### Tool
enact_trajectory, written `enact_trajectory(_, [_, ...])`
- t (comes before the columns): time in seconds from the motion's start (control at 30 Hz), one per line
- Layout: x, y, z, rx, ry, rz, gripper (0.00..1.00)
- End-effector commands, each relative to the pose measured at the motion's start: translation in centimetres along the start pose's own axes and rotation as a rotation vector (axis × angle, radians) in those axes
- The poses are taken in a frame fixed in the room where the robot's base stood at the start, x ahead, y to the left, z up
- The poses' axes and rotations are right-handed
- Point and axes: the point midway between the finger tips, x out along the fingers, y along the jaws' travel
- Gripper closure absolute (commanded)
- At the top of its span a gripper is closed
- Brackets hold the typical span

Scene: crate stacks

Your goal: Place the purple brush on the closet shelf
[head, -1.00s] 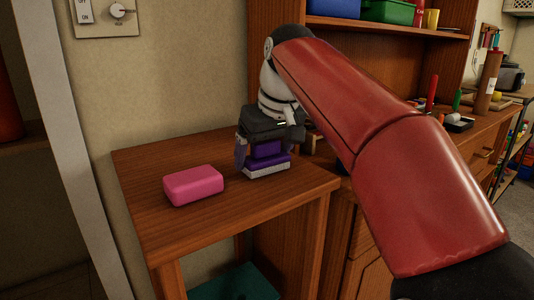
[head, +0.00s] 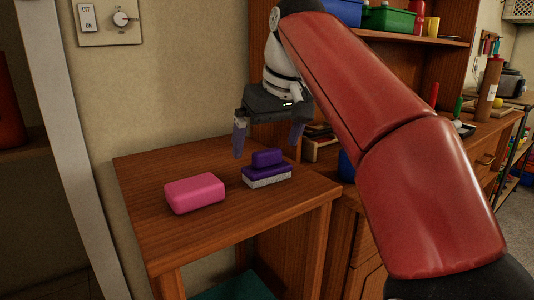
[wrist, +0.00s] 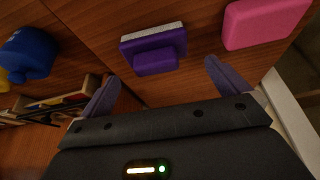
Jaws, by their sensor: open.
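The purple brush (head: 266,172) has a purple block handle and pale bristles. It rests bristles down on top of the small wooden closet (head: 222,235), near its right side. It also shows in the wrist view (wrist: 154,50). My gripper (head: 268,147) is open and empty, above and a little behind the brush, with its fingers spread wide and apart from it. In the wrist view my gripper (wrist: 160,82) has both fingertips below the brush in the picture. I cannot tell for sure that this wooden piece is the closet the task names.
A pink block (head: 195,193) lies left of the brush on the same top. A blue object (wrist: 28,55) and a wooden tray-like item (wrist: 62,100) lie beyond in the wrist view. A taller wooden shelf unit (head: 440,38) with bins stands behind right. Free room lies at the top's front.

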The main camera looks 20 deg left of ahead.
Motion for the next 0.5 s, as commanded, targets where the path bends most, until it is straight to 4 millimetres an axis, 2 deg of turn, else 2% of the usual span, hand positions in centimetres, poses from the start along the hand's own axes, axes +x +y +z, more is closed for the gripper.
enact_trajectory(0.2, [-1.9,0.0,0.0,0.0,0.001,0.0,0.0])
enact_trajectory(0.5, [-2.2,0.0,0.1,0.001,0.0,0.001,0.0])
